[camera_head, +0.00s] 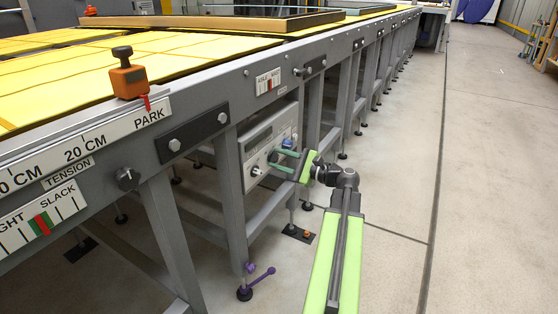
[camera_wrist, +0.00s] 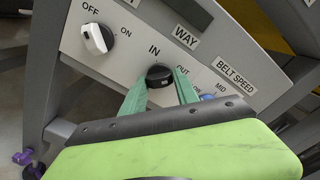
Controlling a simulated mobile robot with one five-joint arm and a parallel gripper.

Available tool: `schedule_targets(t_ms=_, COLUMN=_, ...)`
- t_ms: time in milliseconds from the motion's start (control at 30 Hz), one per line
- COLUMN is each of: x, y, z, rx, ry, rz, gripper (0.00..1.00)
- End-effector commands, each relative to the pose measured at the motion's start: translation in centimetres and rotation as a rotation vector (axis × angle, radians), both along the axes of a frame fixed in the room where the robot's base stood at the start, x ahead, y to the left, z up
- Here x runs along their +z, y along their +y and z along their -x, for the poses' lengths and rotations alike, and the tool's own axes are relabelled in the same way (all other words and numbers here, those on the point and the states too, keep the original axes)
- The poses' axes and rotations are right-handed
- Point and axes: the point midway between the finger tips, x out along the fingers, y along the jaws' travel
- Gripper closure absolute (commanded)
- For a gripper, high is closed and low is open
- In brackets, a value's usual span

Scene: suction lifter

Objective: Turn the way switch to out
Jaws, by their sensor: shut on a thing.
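The way switch (camera_wrist: 159,74) is a round black knob on the grey control panel, below the WAY label (camera_wrist: 185,37). The IN label (camera_wrist: 154,49) is just above it and the OUT label (camera_wrist: 182,72) to its right. My gripper (camera_wrist: 161,82) has its green fingers on both sides of the knob and is shut on it. Which way the knob points is not clear. In the head view my gripper (camera_head: 285,162) is at the panel (camera_head: 262,135), and the way switch is hidden there.
A white OFF/ON knob (camera_wrist: 97,38) is to the left on the panel. A blue knob (camera_wrist: 207,97), by the BELT SPEED label (camera_wrist: 236,77), is close to the right finger and partly hidden. A frame leg (camera_head: 232,200) stands left of the panel. The floor (camera_head: 400,180) at right is clear.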

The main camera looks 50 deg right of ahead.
Motion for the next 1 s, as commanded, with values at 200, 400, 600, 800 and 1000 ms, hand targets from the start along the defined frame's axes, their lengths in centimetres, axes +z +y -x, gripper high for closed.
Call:
schedule_targets(t_ms=200, x=-0.12, y=-0.05, z=0.08, rx=-0.001, ry=0.012, rz=-0.038, gripper=1.00)
schedule_targets(t_ms=400, x=-0.12, y=-0.03, z=0.07, rx=-0.001, ry=0.015, rz=-0.046, gripper=1.00)
schedule_targets(t_ms=600, x=-0.13, y=-0.02, z=0.07, rx=-0.001, ry=0.015, rz=-0.045, gripper=1.00)
schedule_targets(t_ms=800, x=-0.10, y=0.01, z=0.04, rx=0.000, ry=0.014, rz=-0.045, gripper=0.44)
schedule_targets(t_ms=1000, x=-0.06, y=0.03, z=0.01, rx=0.000, ry=0.013, rz=-0.045, gripper=0.44)
